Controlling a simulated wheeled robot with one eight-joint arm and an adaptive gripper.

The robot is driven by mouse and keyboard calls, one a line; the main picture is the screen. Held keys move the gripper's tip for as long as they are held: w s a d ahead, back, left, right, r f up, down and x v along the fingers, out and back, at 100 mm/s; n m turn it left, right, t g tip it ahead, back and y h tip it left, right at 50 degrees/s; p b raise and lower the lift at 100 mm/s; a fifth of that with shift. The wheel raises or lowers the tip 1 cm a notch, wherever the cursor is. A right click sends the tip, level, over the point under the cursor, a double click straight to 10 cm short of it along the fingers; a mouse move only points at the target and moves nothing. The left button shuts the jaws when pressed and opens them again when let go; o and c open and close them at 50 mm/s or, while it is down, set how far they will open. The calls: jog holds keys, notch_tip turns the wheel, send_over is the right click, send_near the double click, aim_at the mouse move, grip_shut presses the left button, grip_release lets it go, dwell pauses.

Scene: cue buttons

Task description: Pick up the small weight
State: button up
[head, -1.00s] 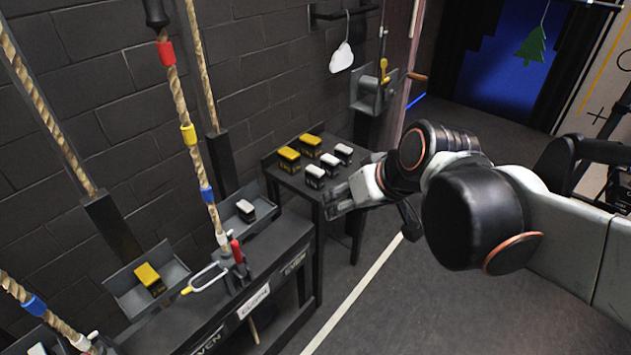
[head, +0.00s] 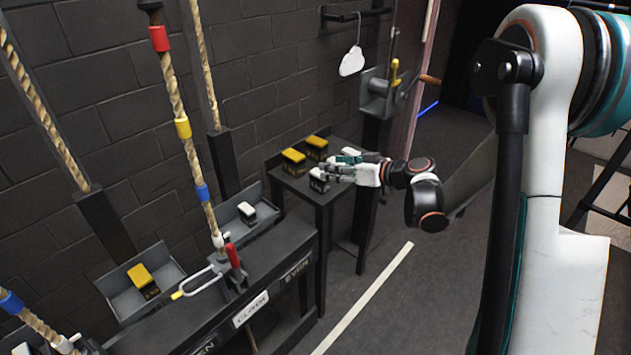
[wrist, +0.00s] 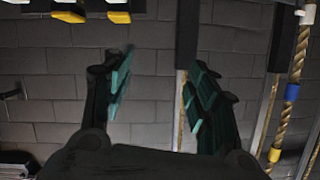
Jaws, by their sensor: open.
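Small dark weights with white or yellow tops stand on the dark side table. One white-topped weight (head: 318,180) shows at the table's front edge. Two larger yellow-topped weights, one nearer (head: 293,162) and one behind (head: 317,148), stand to its left and back. My gripper (head: 332,166) is over the table's right part, just above and beside the white-topped weight. It hides other weights there. In the wrist view my gripper (wrist: 155,88) is open with nothing between its fingers. A yellow-topped weight (wrist: 68,15) shows at that view's top edge.
The dark bench (head: 270,250) stands to the left, with ropes, a tray holding a yellow-topped weight (head: 142,280), and another holding a white-topped weight (head: 246,212).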

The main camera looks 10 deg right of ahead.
jog(key=w+d+f+n+t+y+b, duration=0.25)
jog(key=d+f, duration=0.35)
jog(key=f, duration=0.6)
send_near(320, 181)
jog(key=shift+m+t+h, duration=0.35)
jog(key=shift+t, duration=0.1)
jog(key=w+a, duration=0.1)
jog(key=w+a+r, duration=0.1)
jog(key=w+a, duration=0.1)
jog(key=shift+a+r, duration=0.2)
jog(key=shift+r, duration=0.2)
jog(key=shift+w+a+b, duration=0.35)
jog(key=shift+w, duration=0.1)
jog(key=b+x, duration=0.1)
jog(key=x, duration=0.1)
jog(key=b+x, duration=0.1)
jog(key=x, duration=0.1)
jog(key=shift+w+d+f, duration=0.15)
jog(key=shift+w+d, duration=0.05)
jog(key=shift+d, duration=0.05)
jog(key=shift+w+a, duration=0.35)
jog(key=shift+w, duration=0.15)
grip_shut()
